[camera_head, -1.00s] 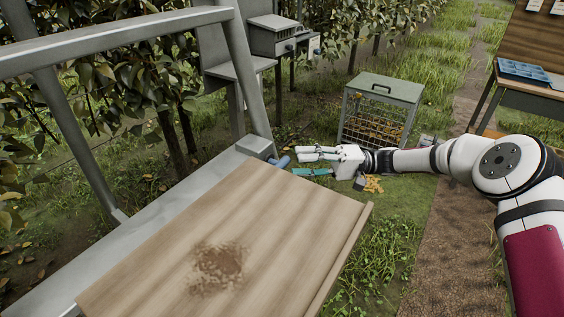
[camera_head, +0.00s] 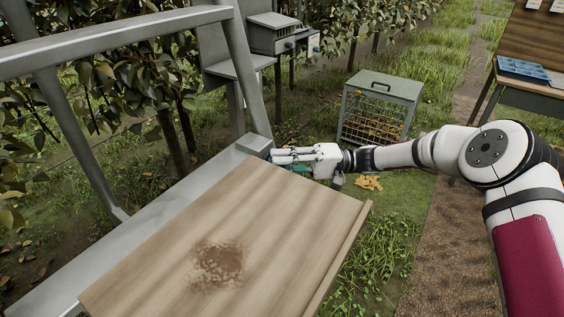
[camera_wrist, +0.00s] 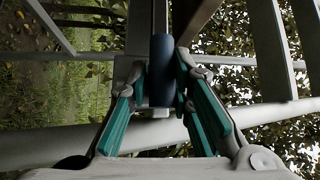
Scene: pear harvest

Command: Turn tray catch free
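The tray (camera_head: 290,215) is a pale wooden board with a brown speckled patch, lying beside a grey metal beam. The catch shows in the wrist view as a dark blue cylindrical grip (camera_wrist: 162,72) between my fingertips. My gripper (camera_head: 275,156) is at the tray's far corner, where the beam ends in a grey block. In the wrist view, my gripper (camera_wrist: 161,72) has its two teal-padded fingers angled inward, one tip on each side of the blue grip. They appear to touch it. In the head view my fingers hide the catch.
A grey metal frame (camera_head: 120,42) rises on the left. A lidded wire crate (camera_head: 380,105) stands on the grass behind my gripper, with yellowish pieces (camera_head: 369,183) on the ground nearby. A table with a blue tray (camera_head: 523,69) is at the right. A grey box unit (camera_head: 283,35) stands behind.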

